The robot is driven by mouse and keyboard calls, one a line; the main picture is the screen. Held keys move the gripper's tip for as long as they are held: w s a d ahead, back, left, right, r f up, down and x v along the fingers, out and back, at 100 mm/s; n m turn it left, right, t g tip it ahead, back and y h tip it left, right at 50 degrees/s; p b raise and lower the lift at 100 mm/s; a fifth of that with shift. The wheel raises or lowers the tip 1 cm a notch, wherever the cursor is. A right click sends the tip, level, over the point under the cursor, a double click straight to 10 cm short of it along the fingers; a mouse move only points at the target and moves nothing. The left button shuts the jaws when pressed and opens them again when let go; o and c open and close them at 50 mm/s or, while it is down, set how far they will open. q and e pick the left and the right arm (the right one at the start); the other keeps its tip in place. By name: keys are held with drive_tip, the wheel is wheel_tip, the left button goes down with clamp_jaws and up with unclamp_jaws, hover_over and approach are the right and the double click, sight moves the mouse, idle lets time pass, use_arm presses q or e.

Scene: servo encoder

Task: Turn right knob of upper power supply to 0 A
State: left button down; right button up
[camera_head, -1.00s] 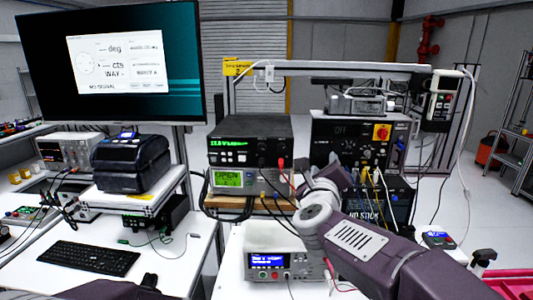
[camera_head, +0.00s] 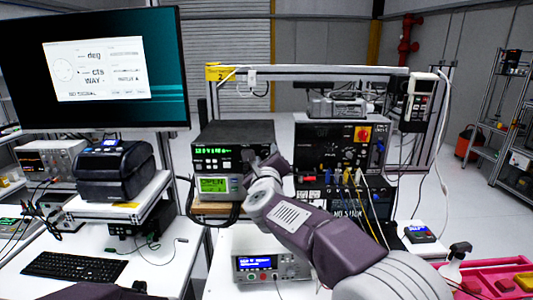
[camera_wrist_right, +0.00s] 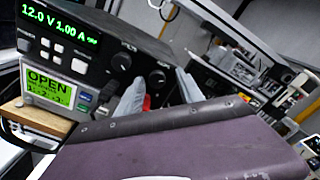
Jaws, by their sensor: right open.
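The upper power supply (camera_head: 232,134) is a black box with a green display, stacked on a lighter instrument. In the right wrist view its display (camera_wrist_right: 60,27) reads 12.0 V 1.00 A. Its left knob (camera_wrist_right: 121,62) and right knob (camera_wrist_right: 157,77) are black and round. My right gripper (camera_wrist_right: 160,90) is open, with its grey fingers on either side of the right knob in the picture; I cannot tell if they touch it. In the head view my right gripper (camera_head: 262,163) covers the right end of the supply's front, hiding the knobs. My left gripper is out of view.
The lighter instrument (camera_head: 220,185) sits just below. A black panel with cables (camera_head: 310,150) stands close on the right. A printer (camera_head: 115,170) and a monitor (camera_head: 100,68) are on the left.

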drive_tip(key=shift+a, duration=0.4)
drive_tip(key=c, duration=0.4)
clamp_jaws()
drive_tip(key=shift+f+n, duration=0.1)
drive_tip(key=shift+n, duration=0.2)
drive_tip(key=n+p, duration=0.1)
drive_tip(key=n, duration=0.4)
drive_tip(key=shift+n+p, duration=0.3)
drive_tip(key=shift+p, duration=0.05)
drive_tip(key=n+p, duration=0.2)
drive_tip(key=n, duration=0.3)
drive_tip(key=shift+f, duration=0.1)
drive_tip(key=shift+n, duration=0.4)
